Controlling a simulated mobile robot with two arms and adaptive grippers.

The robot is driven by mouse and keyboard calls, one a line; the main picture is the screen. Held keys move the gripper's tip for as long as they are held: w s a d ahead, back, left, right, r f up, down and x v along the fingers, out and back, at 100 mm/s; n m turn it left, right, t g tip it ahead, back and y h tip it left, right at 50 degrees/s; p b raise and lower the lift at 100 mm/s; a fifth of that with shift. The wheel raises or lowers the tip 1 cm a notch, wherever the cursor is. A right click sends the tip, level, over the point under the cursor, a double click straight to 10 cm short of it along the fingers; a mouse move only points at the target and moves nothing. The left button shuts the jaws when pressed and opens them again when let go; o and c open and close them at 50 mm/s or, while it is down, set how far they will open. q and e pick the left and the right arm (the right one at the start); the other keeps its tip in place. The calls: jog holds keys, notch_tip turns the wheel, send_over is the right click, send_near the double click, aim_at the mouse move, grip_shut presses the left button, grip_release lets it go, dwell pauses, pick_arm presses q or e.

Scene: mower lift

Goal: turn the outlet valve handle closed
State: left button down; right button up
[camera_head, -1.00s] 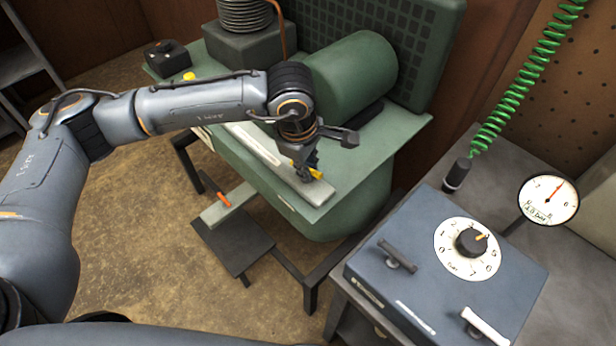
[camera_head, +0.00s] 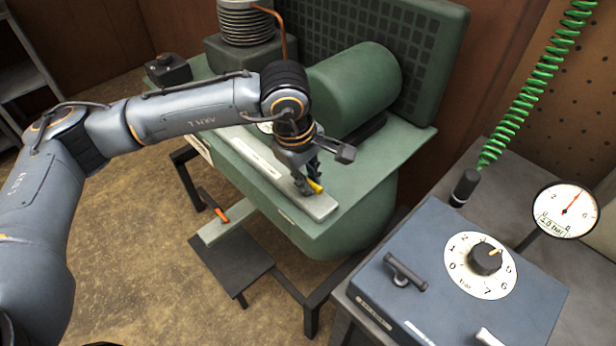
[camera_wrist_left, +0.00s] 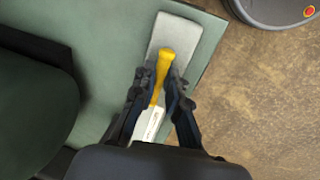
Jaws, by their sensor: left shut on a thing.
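The yellow outlet valve handle (camera_head: 315,186) is at the near right end of a light grey bar (camera_head: 318,207) on the green compressor's top. It also shows in the left wrist view (camera_wrist_left: 164,66), lying lengthwise along the bar. My left gripper (camera_head: 306,186) is shut on the handle from above. In the left wrist view its dark fingers (camera_wrist_left: 163,88) lie on both sides of the handle. My right gripper is not in view.
A blue box with a dial (camera_head: 486,261), a black T-handle (camera_head: 405,271) and a round gauge (camera_head: 565,210) stands at the right. A green coiled hose (camera_head: 520,100) hangs above it. The green tank (camera_head: 355,90) is behind my left gripper. A dark pedal plate (camera_head: 232,268) is below.

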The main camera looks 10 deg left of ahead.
pick_arm(q)
jog(key=c, duration=1.4)
grip_release()
jog(key=r, duration=0.4)
jog(key=s+a+r, duration=0.1)
jog(key=r, duration=0.3)
jog(key=s+r, duration=0.1)
jog(key=r, duration=0.3)
jog(key=shift+a, duration=0.15)
jog(key=shift+f, duration=0.15)
